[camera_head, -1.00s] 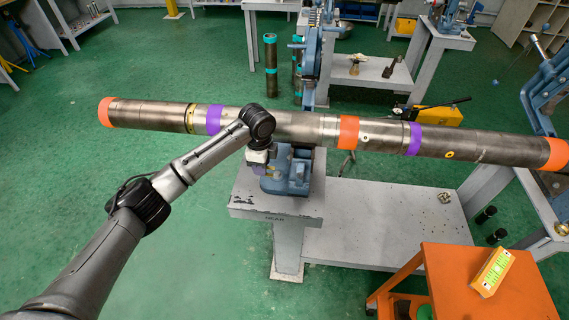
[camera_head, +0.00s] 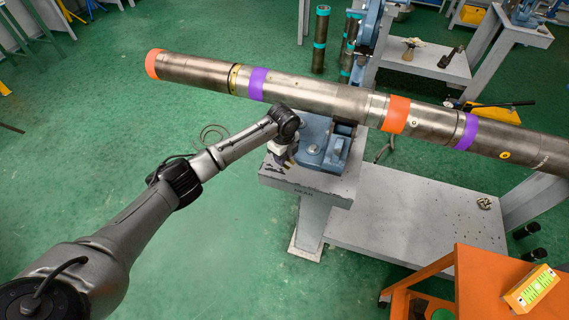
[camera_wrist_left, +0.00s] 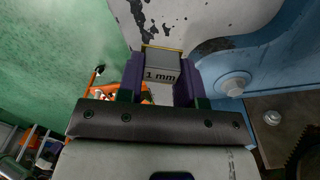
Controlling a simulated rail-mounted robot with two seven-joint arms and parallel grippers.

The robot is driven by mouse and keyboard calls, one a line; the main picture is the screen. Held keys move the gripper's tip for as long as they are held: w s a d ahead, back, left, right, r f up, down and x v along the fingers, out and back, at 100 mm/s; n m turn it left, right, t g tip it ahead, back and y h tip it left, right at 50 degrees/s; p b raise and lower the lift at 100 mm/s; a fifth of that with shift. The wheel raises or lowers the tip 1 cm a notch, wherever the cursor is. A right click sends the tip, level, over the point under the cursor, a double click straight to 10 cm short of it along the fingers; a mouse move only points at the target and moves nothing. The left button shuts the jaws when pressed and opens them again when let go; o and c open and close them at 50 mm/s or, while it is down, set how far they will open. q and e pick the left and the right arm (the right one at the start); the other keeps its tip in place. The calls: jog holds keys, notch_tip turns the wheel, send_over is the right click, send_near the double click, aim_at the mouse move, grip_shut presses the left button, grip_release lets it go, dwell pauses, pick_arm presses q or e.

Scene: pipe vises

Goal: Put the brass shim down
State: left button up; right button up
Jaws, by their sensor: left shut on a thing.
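My left gripper (camera_head: 283,162) is low over the left end of the grey stand top, beside the blue vise base (camera_head: 322,150). In the left wrist view its purple fingers (camera_wrist_left: 160,82) are shut on the brass shim (camera_wrist_left: 162,68), a small block with a grey face marked "1 mm" and a brass-coloured edge. The shim's far edge is close to the worn grey stand top (camera_wrist_left: 200,22); I cannot tell whether it touches. In the head view the gripper hides the shim. My right gripper is not in view.
A long steel pipe (camera_head: 320,97) with orange and purple bands lies across the blue vise, just above and behind my gripper. The grey stand top (camera_head: 330,187) has some bare room in front of the vise. An orange cart (camera_head: 490,270) holds a yellow-green level (camera_head: 532,288).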

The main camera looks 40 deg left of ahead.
aim_at(283, 169)
pick_arm(q)
notch_tip(283, 169, down, 4)
jog(key=shift+f+b, duration=0.15)
jog(key=shift+b, duration=0.55)
jog(key=o, duration=0.6)
jog(key=shift+f, duration=0.15)
jog(key=shift+o, duration=0.2)
